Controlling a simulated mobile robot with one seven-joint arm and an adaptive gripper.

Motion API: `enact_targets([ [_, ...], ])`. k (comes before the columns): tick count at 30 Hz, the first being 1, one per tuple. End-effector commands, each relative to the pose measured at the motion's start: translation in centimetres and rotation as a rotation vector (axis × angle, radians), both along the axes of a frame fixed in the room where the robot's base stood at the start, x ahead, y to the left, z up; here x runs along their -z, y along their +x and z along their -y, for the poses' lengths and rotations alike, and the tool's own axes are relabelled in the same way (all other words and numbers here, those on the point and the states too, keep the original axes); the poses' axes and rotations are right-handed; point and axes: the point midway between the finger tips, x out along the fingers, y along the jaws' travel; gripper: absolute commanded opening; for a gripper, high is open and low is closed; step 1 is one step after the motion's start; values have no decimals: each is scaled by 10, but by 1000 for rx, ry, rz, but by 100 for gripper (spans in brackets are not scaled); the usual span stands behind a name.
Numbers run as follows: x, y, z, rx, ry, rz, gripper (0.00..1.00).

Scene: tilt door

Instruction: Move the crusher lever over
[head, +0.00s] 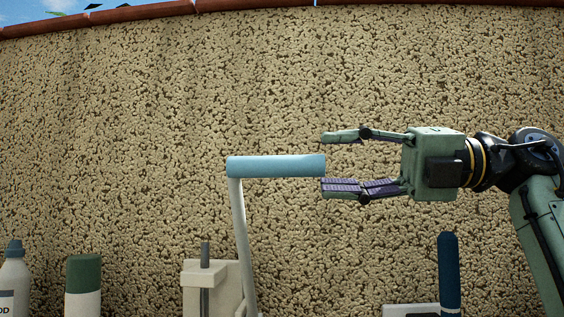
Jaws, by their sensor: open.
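The crusher lever (243,245) is a pale upright arm with a light blue cylindrical handle (276,166) lying level at its top and reaching right. It rises beside the white crusher body (211,283), which has a grey post (205,265) standing in it; its lower part is cut off by the frame. My gripper (331,161) is open, coming from the right with its two fingers pointing left. The lower finger's tip is at the right end of the handle; I cannot tell whether they touch.
A white bottle with a dark cap (14,280) and a green-topped container (83,287) stand at the lower left. A dark blue upright handle (449,275) and a low white object (411,310) are at the lower right. A rough tan wall (130,120) fills the background.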

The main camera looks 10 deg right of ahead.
Motion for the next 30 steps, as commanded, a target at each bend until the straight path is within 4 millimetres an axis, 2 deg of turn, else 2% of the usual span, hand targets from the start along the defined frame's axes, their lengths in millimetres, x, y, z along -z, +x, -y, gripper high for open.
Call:
enact_targets([
  [3, -2, -9, 15, -7, -5, 3, 43],
  [9, -3, -17, 32, -11, -8, 4, 43],
  [30, -3, -18, 33, -16, -11, 5, 43],
])
